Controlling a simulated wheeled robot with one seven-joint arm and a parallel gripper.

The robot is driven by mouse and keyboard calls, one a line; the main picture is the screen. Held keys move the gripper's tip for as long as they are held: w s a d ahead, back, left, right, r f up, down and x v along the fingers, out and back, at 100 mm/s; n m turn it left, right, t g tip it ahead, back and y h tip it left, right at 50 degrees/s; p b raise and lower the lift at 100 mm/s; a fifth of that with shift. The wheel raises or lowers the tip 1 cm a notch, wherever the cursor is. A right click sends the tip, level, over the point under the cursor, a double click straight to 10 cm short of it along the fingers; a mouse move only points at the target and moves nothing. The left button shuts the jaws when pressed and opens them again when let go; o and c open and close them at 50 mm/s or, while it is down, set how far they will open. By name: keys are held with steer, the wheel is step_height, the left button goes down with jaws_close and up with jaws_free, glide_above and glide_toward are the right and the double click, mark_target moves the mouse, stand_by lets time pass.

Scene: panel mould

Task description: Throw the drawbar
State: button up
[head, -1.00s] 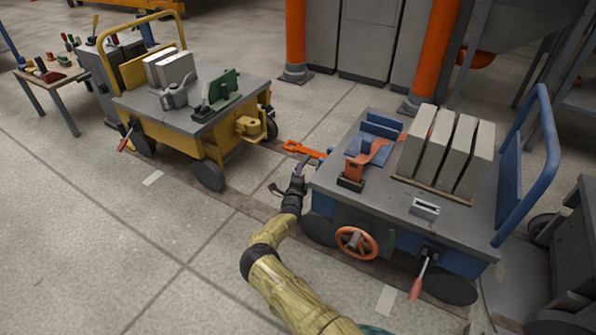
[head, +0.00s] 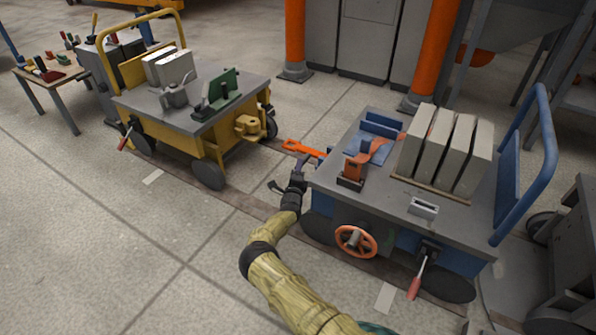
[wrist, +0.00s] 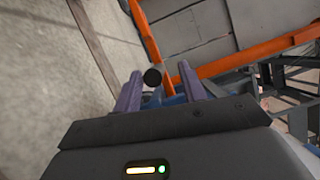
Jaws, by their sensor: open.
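The orange drawbar (head: 303,148) sticks out from the left end of the blue cart (head: 395,205) toward the yellow cart (head: 185,128). Its far end shows a fork or hook shape, apart from the yellow cart's yellow coupling block (head: 248,125). My gripper (head: 299,166) is just in front of the drawbar, at the blue cart's left corner. In the wrist view my gripper (wrist: 160,71) has its two purple fingers apart. The drawbar's root is partly hidden.
The blue cart carries upright grey panels (head: 446,150) and has an orange handwheel (head: 355,241) and a red-handled lever (head: 417,277) on its near side. Orange posts (head: 295,40) stand behind. A small tool table (head: 50,78) is far left. The floor at front left is clear.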

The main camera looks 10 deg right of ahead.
step_height(320, 180, up, 10)
steer(key=p, duration=0.6)
steer(key=shift+a+f, duration=0.1)
steer(key=shift+f, duration=0.3)
steer(key=shift+f, duration=0.1)
steer(key=shift+c, duration=0.2)
